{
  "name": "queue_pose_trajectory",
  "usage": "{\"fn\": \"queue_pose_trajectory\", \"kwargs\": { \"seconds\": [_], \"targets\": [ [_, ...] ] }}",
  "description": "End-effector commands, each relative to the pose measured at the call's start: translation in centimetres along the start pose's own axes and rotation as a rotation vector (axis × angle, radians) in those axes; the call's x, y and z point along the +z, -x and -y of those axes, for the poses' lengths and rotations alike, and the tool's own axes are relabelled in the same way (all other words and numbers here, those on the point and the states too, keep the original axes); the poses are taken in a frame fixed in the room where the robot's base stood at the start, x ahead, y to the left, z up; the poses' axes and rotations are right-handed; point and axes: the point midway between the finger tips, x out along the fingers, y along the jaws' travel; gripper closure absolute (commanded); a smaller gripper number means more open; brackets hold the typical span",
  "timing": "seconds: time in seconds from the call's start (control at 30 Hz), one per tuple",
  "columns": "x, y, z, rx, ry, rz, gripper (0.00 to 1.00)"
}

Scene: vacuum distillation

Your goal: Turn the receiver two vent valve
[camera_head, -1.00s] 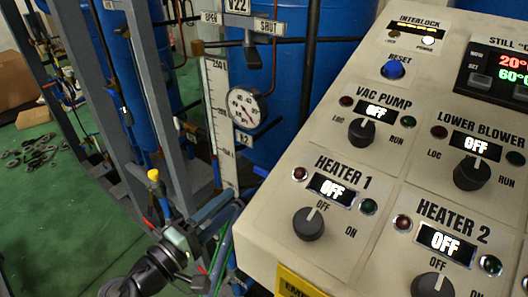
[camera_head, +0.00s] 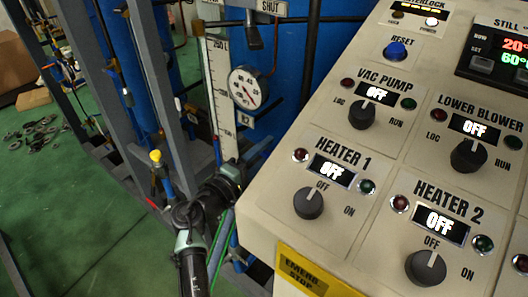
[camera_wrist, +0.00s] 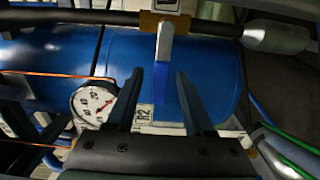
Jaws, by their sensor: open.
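In the wrist view a lever (camera_wrist: 165,45), pale above and blue below, hangs down from a tan fitting on a dark pipe. My gripper (camera_wrist: 158,78) is open; its two dark fingers point up at the lever, one to each side in the picture. I see no contact, and the depth between them is unclear. A tag reading R2 (camera_wrist: 145,114) shows between the fingers. In the head view a dark valve handle (camera_head: 253,37) hangs under a sign reading SHUT (camera_head: 270,8). My arm is below it; my fingertips are not clear there.
A round gauge (camera_head: 248,88) hangs beside a tall scale (camera_head: 218,85) in front of blue tanks; the gauge is left of my fingers in the wrist view (camera_wrist: 93,103). A control panel (camera_head: 340,225) stands right of my arm. Grey posts stand to the left.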

Motion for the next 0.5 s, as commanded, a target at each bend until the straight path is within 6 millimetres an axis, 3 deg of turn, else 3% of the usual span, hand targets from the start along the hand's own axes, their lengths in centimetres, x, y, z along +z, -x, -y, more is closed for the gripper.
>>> {"fn": "queue_pose_trajectory", "kwargs": {
  "seconds": [0.17,0.43,0.5],
  "targets": [
    [0.02,0.00,0.01,0.000,0.000,0.000,0.47],
    [0.02,0.04,0.03,0.000,0.000,0.000,0.96],
    [0.02,0.04,0.03,0.000,0.000,0.000,1.00]
  ]
}}
